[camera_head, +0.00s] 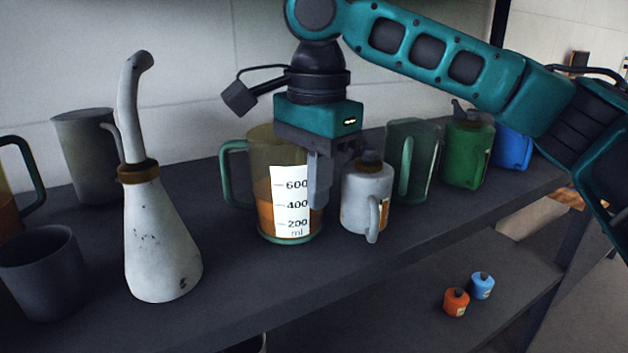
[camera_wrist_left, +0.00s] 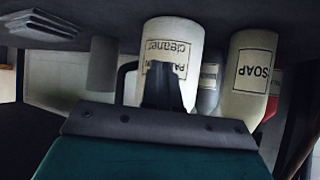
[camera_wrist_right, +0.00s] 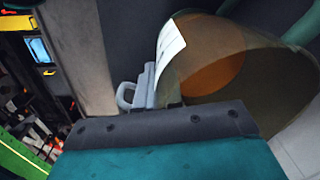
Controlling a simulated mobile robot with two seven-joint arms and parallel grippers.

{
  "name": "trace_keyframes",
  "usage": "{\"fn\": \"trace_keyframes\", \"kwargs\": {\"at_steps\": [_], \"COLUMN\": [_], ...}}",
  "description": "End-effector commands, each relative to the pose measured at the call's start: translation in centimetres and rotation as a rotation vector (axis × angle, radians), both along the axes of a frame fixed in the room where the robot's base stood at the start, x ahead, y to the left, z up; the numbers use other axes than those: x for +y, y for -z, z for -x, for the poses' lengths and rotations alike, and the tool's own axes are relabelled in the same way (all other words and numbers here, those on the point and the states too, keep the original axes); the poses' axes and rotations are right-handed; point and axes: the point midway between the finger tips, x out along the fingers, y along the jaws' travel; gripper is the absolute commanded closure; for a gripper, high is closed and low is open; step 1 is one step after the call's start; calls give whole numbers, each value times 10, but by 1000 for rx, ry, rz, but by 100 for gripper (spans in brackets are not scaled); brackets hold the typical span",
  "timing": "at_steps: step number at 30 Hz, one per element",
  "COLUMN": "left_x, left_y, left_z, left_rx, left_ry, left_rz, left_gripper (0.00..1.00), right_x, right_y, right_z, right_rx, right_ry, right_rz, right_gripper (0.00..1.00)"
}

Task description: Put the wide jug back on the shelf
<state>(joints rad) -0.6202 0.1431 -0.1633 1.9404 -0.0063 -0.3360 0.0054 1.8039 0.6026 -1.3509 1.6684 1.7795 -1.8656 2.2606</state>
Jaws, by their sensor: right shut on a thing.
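The wide jug (camera_head: 258,170) is a see-through yellowish measuring jug with a green handle on its left, orange liquid and a white 200–600 ml label. It is upright at the middle of the dark shelf (camera_head: 245,290); I cannot tell whether its base touches. My right gripper (camera_head: 318,205) points down at the jug's right side, shut on its wall, hiding part of the label's edge. The jug also fills the right of the right wrist view (camera_wrist_right: 245,75). My left gripper (camera_wrist_left: 165,92) shows only in the left wrist view, its dark fingers together, with no held thing visible.
A white canister (camera_head: 365,195) stands close right of the jug, with green (camera_head: 467,150) and blue (camera_head: 510,148) containers beyond. A long-necked white bottle (camera_head: 160,240) and grey cup (camera_head: 45,275) stand left. Cleaner (camera_wrist_left: 172,55) and soap (camera_wrist_left: 248,75) bottles are near my left gripper.

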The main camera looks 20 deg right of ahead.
Motion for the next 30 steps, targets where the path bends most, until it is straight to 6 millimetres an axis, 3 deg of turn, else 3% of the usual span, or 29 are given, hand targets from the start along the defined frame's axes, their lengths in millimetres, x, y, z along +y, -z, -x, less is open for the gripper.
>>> {"fn": "trace_keyframes", "kwargs": {"at_steps": [1, 2, 9, 19, 30], "left_x": [0, 0, 0, 0, 0], "left_y": [1, 1, 2, 2, 2], "left_z": [1, 2, 3, 4, 3], "left_rx": [2, 3, 7, 7, 7], "left_ry": [0, 0, 0, -1, -1], "left_rz": [0, -1, 0, -1, -1], "left_gripper": [100, 100, 100, 100, 100], "right_x": [0, 0, 0, 0, -1], "right_y": [2, 2, 2, -4, -64], "right_z": [0, 0, 0, 0, 2], "right_rx": [0, 0, 0, -2, -2], "right_ry": [0, 0, 1, 1, 1], "right_rz": [-1, 0, 0, -1, 0], "right_gripper": [100, 92, 69, 68, 68]}}
